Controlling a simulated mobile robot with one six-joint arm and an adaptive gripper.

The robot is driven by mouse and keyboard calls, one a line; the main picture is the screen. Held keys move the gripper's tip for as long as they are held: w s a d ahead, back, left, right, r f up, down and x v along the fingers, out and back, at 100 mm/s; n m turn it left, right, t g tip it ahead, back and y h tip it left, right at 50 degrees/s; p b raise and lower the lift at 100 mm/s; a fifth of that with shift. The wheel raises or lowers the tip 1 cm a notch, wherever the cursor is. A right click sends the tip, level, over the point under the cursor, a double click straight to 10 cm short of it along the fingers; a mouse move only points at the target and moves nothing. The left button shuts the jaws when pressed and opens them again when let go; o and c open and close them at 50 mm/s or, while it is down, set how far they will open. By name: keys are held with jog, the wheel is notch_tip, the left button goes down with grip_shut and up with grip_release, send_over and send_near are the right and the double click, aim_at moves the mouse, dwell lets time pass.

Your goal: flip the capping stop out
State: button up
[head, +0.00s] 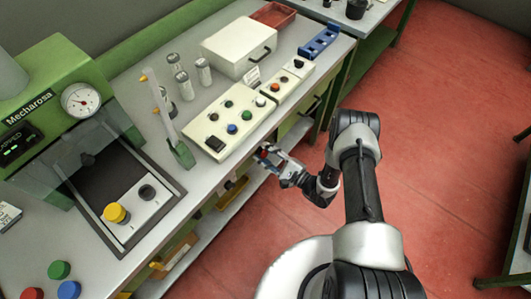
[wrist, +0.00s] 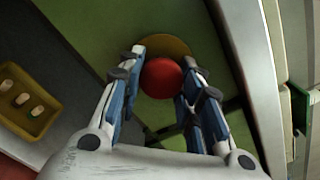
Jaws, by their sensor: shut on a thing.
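The capping stop appears to be the round red knob (wrist: 162,78) with a yellow disc (wrist: 165,47) behind it, on a green panel under the bench top. My gripper (wrist: 164,72) is shut on the red knob, one finger on each side of it in the wrist view. In the head view my gripper (head: 268,154) is at the front edge of the bench, below the control box. The knob cannot be made out clearly there. The finger contacts are partly hidden, and I cannot tell whether the knob is pressed in or out.
A control box (head: 232,120) with coloured buttons stands on the bench above my gripper. The green Mecharosa machine (head: 55,95) stands at left. A yellow bin (wrist: 28,100) holding several small pieces is left in the wrist view. The red floor (head: 440,130) at right is open.

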grip_shut()
jog(key=shift+s+d+f, duration=0.1)
jog(key=shift+s+d, duration=0.35)
jog(key=shift+d, duration=0.1)
jog(key=o, duration=0.7)
grip_release()
jog(key=shift+o, duration=0.2)
jog(key=v, duration=1.2)
